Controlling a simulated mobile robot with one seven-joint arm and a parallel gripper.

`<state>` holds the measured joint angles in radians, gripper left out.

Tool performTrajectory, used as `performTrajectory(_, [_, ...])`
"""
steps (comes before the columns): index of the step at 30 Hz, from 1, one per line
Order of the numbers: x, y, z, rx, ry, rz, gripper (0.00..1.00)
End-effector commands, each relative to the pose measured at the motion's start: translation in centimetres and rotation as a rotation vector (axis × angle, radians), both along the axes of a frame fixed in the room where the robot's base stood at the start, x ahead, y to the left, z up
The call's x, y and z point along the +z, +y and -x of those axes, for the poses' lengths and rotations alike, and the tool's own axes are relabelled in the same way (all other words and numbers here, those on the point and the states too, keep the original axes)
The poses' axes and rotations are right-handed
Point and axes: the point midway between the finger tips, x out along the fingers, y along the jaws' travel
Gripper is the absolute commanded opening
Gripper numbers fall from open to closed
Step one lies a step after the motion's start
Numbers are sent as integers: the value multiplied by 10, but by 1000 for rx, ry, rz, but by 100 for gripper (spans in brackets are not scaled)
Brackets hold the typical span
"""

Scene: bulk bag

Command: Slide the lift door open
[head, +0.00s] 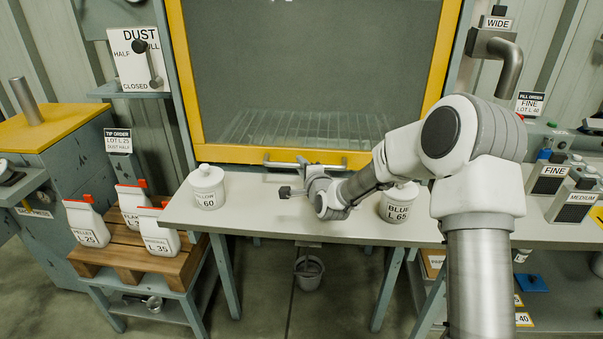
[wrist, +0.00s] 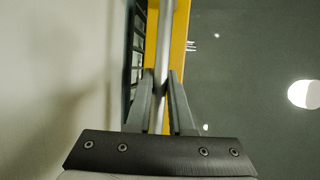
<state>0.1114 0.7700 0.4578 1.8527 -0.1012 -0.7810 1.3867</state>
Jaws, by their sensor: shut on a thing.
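The lift door is a large grey see-through panel (head: 310,60) in a yellow frame (head: 230,153). It stands upright behind the bench, with its bottom rail just above the bench's back edge. A grey metal bar handle (head: 280,164) runs along the bottom rail. My gripper (head: 302,168) is at this rail, near its middle. In the wrist view my two fingers (wrist: 161,98) are closed on either side of the bar handle (wrist: 165,45), with the yellow rail (wrist: 180,40) behind it. A wire rack shows dimly through the panel.
A white bench (head: 260,205) lies below the door. A dust lever (head: 148,62) is on the left wall.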

Motion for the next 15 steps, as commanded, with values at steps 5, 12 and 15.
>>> performTrajectory(5, [67, 0, -2, -1, -15, -1, 0])
performTrajectory(12, [154, -1, -2, -3, -17, -2, 0])
performTrajectory(15, [191, 0, -1, -1, -18, -1, 0])
